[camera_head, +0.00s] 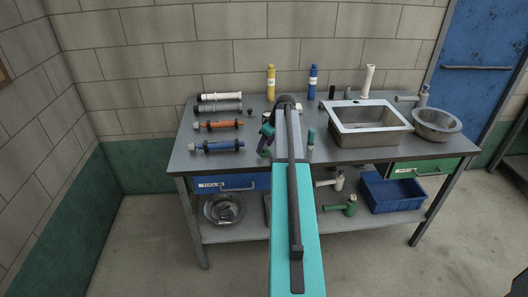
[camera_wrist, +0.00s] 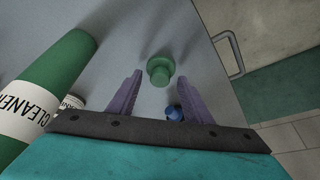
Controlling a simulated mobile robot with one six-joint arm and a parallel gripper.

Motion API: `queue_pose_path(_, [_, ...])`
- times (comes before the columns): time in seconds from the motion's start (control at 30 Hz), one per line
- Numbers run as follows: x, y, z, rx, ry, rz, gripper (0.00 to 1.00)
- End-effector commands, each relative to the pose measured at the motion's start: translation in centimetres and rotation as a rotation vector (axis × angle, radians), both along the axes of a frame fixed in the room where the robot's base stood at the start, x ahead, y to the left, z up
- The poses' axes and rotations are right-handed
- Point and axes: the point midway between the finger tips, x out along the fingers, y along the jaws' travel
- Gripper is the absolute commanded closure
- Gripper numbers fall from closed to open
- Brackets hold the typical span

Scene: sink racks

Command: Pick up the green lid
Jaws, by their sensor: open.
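The green lid (camera_wrist: 160,70) lies on the grey tabletop (camera_wrist: 205,62) in the wrist view. It is a round disc with a narrower round part. My gripper (camera_wrist: 162,75) is open and empty, and its two purple fingers show either side of the lid in the picture. I cannot tell how far the fingertips are above the table. In the head view my gripper (camera_head: 265,140) hangs over the front middle of the workbench (camera_head: 330,152). I cannot make out the green lid there; my arm covers part of that area.
A green cleaner bottle (camera_wrist: 52,83) is close on the left in the wrist view. A small blue lid (camera_wrist: 174,113) lies near the gripper's base. Pipe pieces (camera_head: 217,146) lie left on the bench; a sink (camera_head: 370,118) stands right. A drawer handle (camera_wrist: 229,53) juts beyond the table edge.

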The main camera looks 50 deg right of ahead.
Motion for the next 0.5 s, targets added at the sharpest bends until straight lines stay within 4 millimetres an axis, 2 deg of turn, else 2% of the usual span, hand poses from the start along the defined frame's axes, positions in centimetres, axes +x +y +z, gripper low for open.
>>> queue_pose_path(0.03, [-0.01,-0.01,0.01,0.0,0.0,0.0,0.58])
queue_pose_path(0.27, [-0.02,-0.02,0.01,0.0,0.0,0.0,0.97])
queue_pose_path(0.5, [-0.02,-0.03,0.01,0.0,0.0,-0.001,0.97])
